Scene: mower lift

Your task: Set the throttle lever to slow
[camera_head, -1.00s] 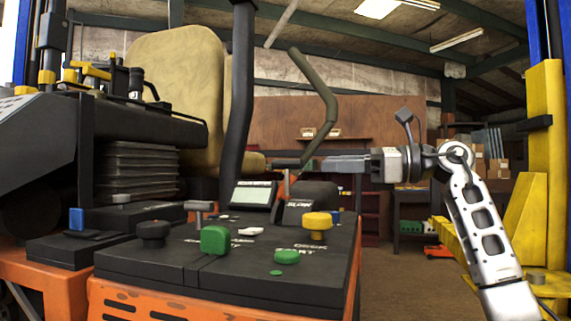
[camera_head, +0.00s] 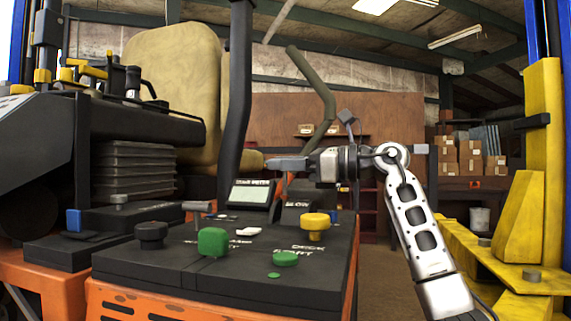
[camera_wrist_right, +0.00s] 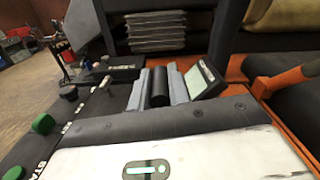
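The throttle lever rises from the control console beside the SLOW label plate (camera_head: 297,204); in the head view only its thin shaft (camera_head: 285,183) shows under my right fingers, and its top is hidden. In the right wrist view its black cylindrical handle (camera_wrist_right: 160,88) lies between the two grey fingers, which sit close against both sides. My right gripper (camera_head: 285,163) reaches in from the right and looks shut on the handle. My left gripper is not in view.
The console carries a display (camera_head: 250,195), a yellow knob (camera_head: 316,222), a green knob (camera_head: 212,241) and a black knob (camera_head: 151,233). A bent olive bar (camera_head: 322,95) and a black post (camera_head: 236,100) stand behind. A yellow lift frame (camera_head: 543,150) is at the right.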

